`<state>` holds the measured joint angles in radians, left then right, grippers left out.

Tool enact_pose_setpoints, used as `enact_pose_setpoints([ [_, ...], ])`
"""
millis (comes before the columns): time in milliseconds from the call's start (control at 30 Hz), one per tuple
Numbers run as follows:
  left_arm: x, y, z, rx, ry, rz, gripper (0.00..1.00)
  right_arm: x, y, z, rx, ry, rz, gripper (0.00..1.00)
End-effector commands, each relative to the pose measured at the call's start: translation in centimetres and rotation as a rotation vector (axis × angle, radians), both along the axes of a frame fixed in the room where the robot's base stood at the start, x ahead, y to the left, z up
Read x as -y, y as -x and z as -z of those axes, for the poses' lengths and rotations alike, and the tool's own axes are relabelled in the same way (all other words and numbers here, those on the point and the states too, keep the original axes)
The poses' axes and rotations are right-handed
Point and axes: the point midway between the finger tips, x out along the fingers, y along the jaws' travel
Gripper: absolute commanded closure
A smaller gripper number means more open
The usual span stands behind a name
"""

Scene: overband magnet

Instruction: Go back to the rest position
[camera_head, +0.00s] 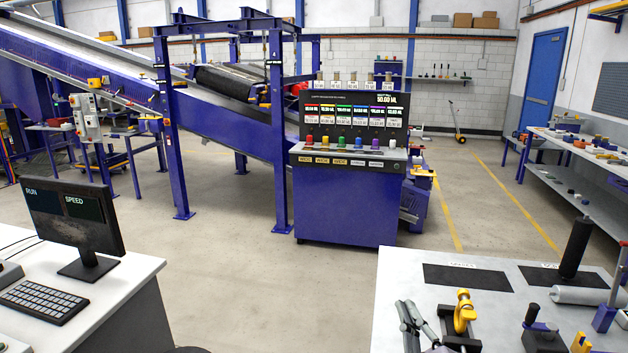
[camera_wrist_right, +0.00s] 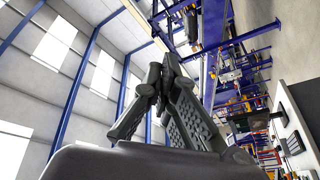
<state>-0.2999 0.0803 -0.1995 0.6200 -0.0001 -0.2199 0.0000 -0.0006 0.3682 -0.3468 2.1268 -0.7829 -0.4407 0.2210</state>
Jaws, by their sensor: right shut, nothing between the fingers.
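In the right wrist view the fingers (camera_wrist_right: 166,68) meet in the middle, against the hall's wall and blue frames. My left gripper is not in view.
A yellow-and-black clamp (camera_head: 463,312) stands close right of the gripper. A black roller (camera_head: 577,246) stands upright further right. A desk with a monitor (camera_head: 75,218) is at left. A blue dispensing cabinet (camera_head: 347,205) stands mid-floor. Open floor (camera_head: 260,290) lies between.

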Motion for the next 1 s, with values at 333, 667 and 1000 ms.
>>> enact_pose_setpoints([
  [333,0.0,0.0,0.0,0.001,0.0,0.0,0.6,5.9,13.6,18.7,-0.839,-0.419,0.368,1.0],
  [667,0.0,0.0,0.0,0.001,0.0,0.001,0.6,3.9,26.1,24.6,-1.333,-0.528,0.432,1.0],
  [1000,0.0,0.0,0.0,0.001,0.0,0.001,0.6,2.9,27.9,31.7,-1.476,-0.533,0.44,1.0],
])
